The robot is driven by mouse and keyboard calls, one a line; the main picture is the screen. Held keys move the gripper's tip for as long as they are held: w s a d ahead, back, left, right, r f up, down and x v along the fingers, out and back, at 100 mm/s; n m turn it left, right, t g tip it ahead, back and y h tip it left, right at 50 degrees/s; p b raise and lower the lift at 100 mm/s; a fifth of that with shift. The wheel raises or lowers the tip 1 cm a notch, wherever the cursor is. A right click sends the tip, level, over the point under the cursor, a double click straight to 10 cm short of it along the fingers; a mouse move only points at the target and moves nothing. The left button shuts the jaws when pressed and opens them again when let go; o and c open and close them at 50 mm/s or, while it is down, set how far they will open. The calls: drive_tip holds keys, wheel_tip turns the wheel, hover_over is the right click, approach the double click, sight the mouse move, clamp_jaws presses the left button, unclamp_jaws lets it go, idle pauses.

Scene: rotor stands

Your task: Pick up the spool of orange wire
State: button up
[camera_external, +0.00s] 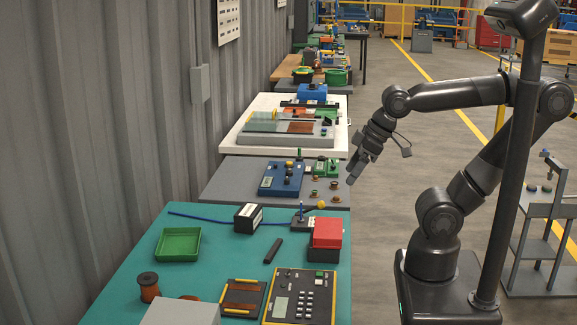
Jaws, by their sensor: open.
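A small spool of orange-brown wire (149,289) with dark ends stands upright on the teal table (215,262), near its left front side. My gripper (352,175) is open and points down beside the right edge of the grey table behind, far up and right of the spool. I see nothing between its fingers, though they are small in this view. A bit of another orange-brown thing (189,298) shows behind a grey box; most of it is hidden.
The grey box (180,313) is right of the spool in front. A green tray (179,244) lies behind it. A brown-striped panel (243,297), a keypad console (300,297) and a red-topped box (327,235) stand to the right. A corrugated wall (80,150) runs along the left.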

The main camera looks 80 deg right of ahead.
drive_tip(key=w+a+r+n, duration=0.2)
drive_tip(key=w+a+r, duration=0.1)
drive_tip(key=w, duration=0.8)
drive_tip(key=n+g+y, duration=0.2)
drive_tip(key=n+y, duration=0.1)
drive_tip(key=n, duration=0.2)
hover_over(151, 276)
drive_tip(key=s+d, duration=0.2)
drive_tip(key=s, duration=0.1)
wheel_tip(151, 276, down, 17)
drive_tip(key=x, duration=1.1)
drive_tip(key=shift+w+f, duration=0.15)
drive_tip(key=shift+f, duration=0.05)
drive_tip(key=c, duration=1)
drive_tip(key=shift+r, duration=0.2)
